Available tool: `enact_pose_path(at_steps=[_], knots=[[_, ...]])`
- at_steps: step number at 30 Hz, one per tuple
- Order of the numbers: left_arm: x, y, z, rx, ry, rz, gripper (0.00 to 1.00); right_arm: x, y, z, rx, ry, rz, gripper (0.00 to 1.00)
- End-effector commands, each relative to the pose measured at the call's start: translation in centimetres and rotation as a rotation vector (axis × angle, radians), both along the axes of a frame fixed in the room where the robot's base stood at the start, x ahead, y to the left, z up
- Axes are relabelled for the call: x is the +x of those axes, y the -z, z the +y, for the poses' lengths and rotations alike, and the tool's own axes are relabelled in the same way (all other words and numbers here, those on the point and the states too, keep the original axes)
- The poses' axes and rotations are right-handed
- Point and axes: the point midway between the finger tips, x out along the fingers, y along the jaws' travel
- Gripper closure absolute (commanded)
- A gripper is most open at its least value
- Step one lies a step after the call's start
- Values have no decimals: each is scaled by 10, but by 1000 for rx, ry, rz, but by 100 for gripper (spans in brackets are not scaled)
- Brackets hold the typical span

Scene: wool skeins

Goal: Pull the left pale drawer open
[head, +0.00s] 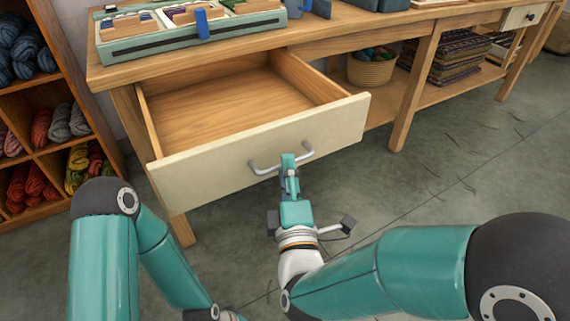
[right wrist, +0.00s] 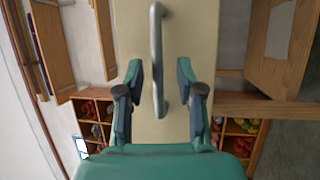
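The left pale drawer (head: 205,178) stands well out from the bench, and its wooden inside (head: 225,100) looks empty. Its grey bar handle (head: 264,168) is fixed on the pale front. My right gripper (head: 289,163) is at the handle. In the right wrist view, the handle (right wrist: 156,50) runs between the two fingers of my right gripper (right wrist: 161,88). Gaps show on both sides of the bar, so the gripper is open around it. My left arm comes in at the lower left, and its gripper is out of view.
The wooden bench (head: 330,38) carries a green divided tray (head: 155,44). A shelf with wool skeins (head: 68,122) stands at the left. A basket (head: 370,70) and folded textiles (head: 445,57) sit on the lower shelf.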

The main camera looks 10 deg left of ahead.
Motion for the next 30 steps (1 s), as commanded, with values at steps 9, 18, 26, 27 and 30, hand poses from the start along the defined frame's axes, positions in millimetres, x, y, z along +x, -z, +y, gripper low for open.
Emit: enact_pose_path(at_steps=[9,18,26,27,30], knots=[[0,0,0,0,0,0,48,-46,10,-10,-3,-3,3,63],[0,0,0,0,0,0,48,-53,11,-12,-2,-1,3,63],[0,1,0,0,0,0,48,-52,11,-12,-2,-1,3,63],[0,1,0,0,0,0,48,-52,11,-12,-2,0,3,63],[0,1,0,0,0,0,48,-49,13,-18,-2,14,8,63]])
